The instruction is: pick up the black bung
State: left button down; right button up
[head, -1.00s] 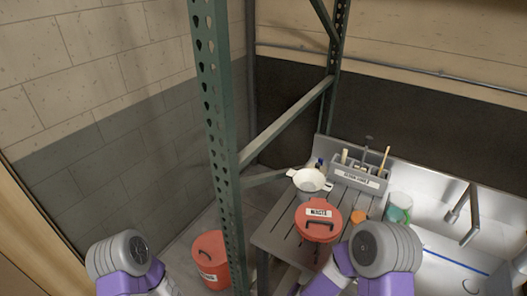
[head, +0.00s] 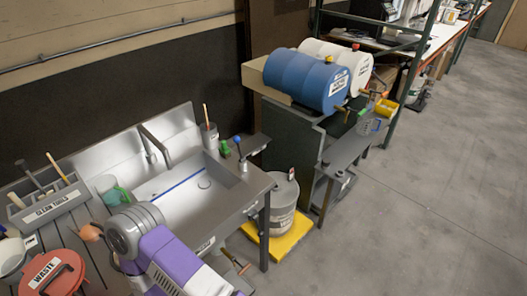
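I cannot make out a black bung for certain in the head view; at this distance small dark items are too small to tell. A blue drum (head: 305,80) lies on its side on a dark stand at the upper middle, with a label on its end. My other arm is out of view.
A steel sink (head: 192,190) stands left of the drums. Left of it are a grey tool caddy (head: 52,205) and a red waste bucket lid (head: 52,276). A grey pail (head: 281,207) stands on a yellow platform (head: 290,243). The floor (head: 430,210) at right is clear.

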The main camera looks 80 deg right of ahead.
aim_at(326, 161)
jog(key=z, duration=3.2)
